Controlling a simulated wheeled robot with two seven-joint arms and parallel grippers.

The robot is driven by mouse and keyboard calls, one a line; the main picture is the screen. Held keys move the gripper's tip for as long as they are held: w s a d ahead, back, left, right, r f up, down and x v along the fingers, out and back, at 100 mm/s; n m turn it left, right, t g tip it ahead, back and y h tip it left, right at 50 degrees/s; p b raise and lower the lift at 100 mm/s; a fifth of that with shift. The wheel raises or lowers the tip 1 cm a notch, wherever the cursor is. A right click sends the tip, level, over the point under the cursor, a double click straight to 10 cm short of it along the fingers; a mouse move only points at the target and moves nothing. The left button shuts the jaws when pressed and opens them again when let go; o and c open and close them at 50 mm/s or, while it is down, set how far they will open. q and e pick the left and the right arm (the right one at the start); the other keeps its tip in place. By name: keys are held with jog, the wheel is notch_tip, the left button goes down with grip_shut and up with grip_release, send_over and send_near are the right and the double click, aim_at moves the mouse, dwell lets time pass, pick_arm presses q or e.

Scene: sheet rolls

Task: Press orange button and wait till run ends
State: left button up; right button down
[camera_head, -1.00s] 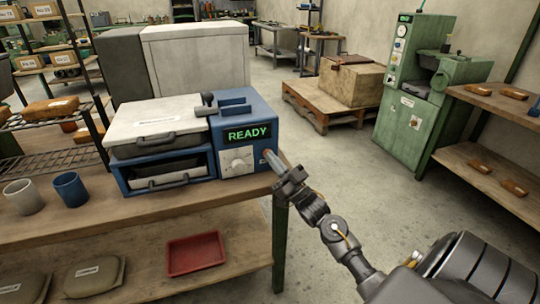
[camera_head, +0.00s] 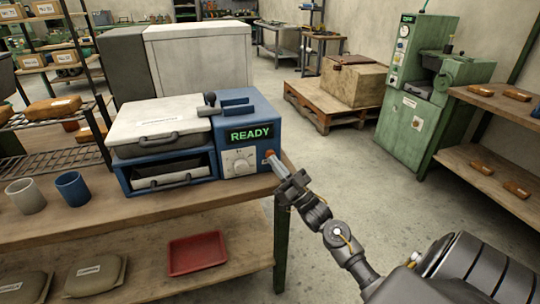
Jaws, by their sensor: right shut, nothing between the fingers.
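A blue machine (camera_head: 251,113) with a pale lid (camera_head: 155,120) stands on the workbench. Its display (camera_head: 250,133) reads READY in green. The orange button (camera_head: 269,154) shows on the lower right of the machine's front, beside a white dial (camera_head: 239,163). My right gripper (camera_head: 273,162) is shut and empty, its tip close in front of the button, at its lower right. I cannot tell whether the tip touches it. My left gripper is not in view.
A grey cup (camera_head: 26,197) and a blue cup (camera_head: 72,188) stand on the bench (camera_head: 150,212) at left. A red tray (camera_head: 197,254) lies on the shelf below.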

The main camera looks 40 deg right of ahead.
jog(key=shift+f, duration=0.85)
jog(key=shift+s, duration=0.1)
jog(key=shift+s+a+r+p, duration=0.1)
jog(key=shift+s+a+p, duration=0.15)
jog(key=shift+s+p, duration=0.65)
jog(key=shift+s+a+p, duration=0.25)
jog(key=shift+s+p, duration=0.2)
jog(key=shift+s, duration=0.7)
jog(key=shift+r, duration=0.1)
